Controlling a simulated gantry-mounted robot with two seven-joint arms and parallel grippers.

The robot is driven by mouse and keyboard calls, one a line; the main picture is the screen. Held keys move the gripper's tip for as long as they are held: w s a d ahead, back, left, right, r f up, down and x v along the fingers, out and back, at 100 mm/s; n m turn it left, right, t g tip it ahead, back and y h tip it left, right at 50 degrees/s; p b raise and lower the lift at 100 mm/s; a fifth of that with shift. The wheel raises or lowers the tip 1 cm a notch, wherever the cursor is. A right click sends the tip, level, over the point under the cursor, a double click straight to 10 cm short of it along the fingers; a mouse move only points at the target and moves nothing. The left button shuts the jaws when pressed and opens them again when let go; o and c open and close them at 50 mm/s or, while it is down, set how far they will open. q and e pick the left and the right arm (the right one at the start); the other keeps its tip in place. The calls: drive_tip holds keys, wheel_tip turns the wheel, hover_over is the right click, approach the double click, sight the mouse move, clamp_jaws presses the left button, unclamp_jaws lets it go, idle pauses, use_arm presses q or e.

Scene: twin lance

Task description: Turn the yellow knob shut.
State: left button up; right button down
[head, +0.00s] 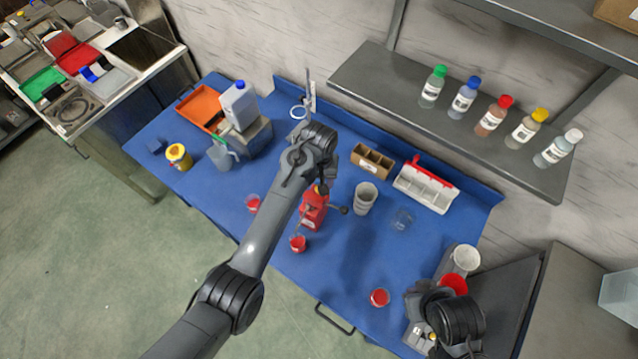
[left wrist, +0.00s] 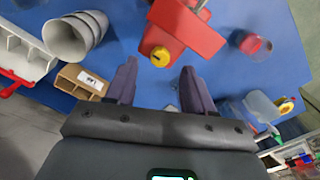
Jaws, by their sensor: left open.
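A red container (head: 312,212) stands on the blue table near the middle in the head view, partly hidden by my left arm. It carries the yellow knob (left wrist: 160,56), which faces the camera in the left wrist view. In the head view a small yellow part of the knob (head: 321,189) shows beside my left gripper. My left gripper (left wrist: 159,68) is open and empty, its fingers to either side of the knob, apparently apart from it. My right arm is at the lower right in the head view, and its jaws are not clearly visible.
Cups with red contents (head: 298,244) stand near the red container. A grey cup (head: 365,199), a cardboard divider box (head: 372,161) and a white caddy (head: 425,188) stand to its right. A shelf (head: 450,120) with several bottles overhangs the back. Table front centre is fairly clear.

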use_arm(q)
drive_tip(key=shift+f, duration=1.8)
clamp_jaws()
